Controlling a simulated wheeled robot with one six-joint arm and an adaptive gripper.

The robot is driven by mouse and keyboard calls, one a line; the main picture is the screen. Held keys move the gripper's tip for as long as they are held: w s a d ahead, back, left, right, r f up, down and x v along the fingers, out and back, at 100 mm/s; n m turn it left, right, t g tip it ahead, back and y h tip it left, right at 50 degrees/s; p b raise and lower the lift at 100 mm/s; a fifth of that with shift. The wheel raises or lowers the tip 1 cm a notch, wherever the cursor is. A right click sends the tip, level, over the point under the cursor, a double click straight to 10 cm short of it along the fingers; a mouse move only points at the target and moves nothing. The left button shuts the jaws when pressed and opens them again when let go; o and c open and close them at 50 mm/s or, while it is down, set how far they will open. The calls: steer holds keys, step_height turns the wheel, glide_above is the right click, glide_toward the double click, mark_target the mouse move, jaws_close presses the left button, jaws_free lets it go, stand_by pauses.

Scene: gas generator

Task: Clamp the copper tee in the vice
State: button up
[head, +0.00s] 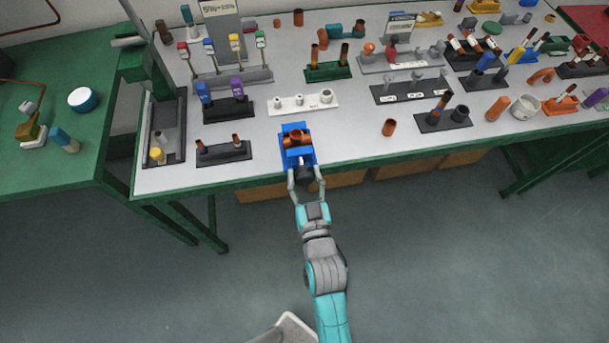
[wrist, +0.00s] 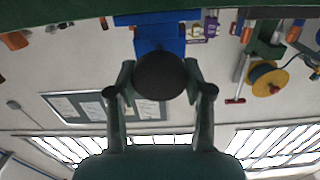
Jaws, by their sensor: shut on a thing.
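The blue vice (head: 297,158) stands at the front edge of the grey bench. The copper tee (head: 298,138) sits between its jaws at the top; I cannot tell how tightly. My gripper (head: 306,174) reaches the vice from the front, over the bench edge. Its fingers are shut around the round black knob (wrist: 160,76) at the vice's front end, one finger on each side. The wrist view shows the blue vice body (wrist: 160,38) behind the knob. The copper tee cannot be made out in that view.
A dark rack (head: 223,152) with copper pieces is left of the vice, and a white fitting holder (head: 303,104) stands behind it. A loose copper piece (head: 389,127) stands to the right. Bare bench top (head: 350,140) lies between.

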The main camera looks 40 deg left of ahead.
steer(key=m, duration=0.5)
steer(key=shift+w, duration=0.1)
steer(key=m, duration=0.5)
steer(key=shift+d+f+m, duration=0.1)
steer(key=shift+d+m, duration=0.05)
steer(key=shift+m, duration=0.25)
steer(key=shift+w, duration=0.1)
stand_by(0.3)
steer(key=o, duration=1.1)
steer(key=shift+o, duration=0.2)
steer(key=v, duration=1.2)
